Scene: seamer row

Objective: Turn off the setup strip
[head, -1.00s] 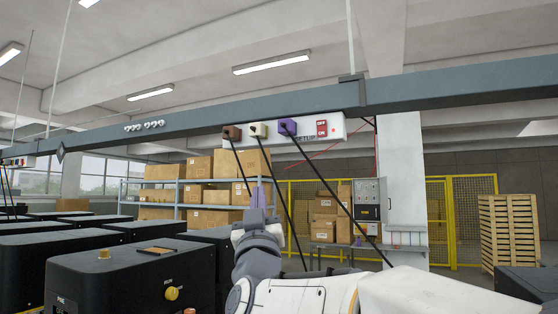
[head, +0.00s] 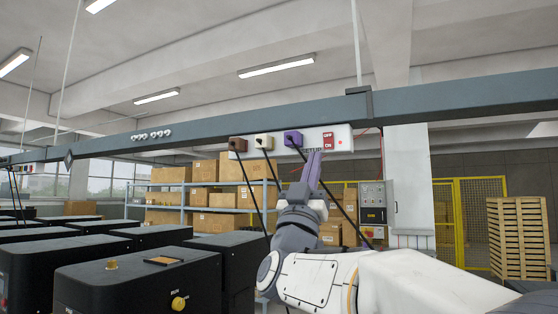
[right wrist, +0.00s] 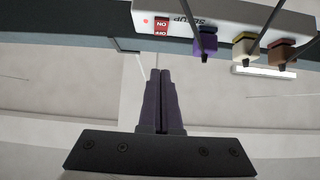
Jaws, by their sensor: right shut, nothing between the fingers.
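The setup strip (head: 343,145) is a white power strip under the grey overhead beam. It carries a brown plug (head: 237,145), a cream plug (head: 264,142) and a purple plug (head: 293,138), each with a black cord. Its red switch (head: 328,141) is at the right end; it also shows in the right wrist view (right wrist: 162,26) beside a small lit red light (right wrist: 145,20). My right gripper (head: 315,155) points up just below the strip, fingers shut and empty, partly covering the label. In the right wrist view the fingertips (right wrist: 160,72) are apart from the switch. My left gripper is not in view.
The grey beam (head: 200,126) runs across above the strip. Black cords hang down around my right arm. Black machines (head: 125,275) stand at the left. Shelves with cardboard boxes (head: 205,172), a yellow fence (head: 465,215) and stacked pallets (head: 517,232) are behind.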

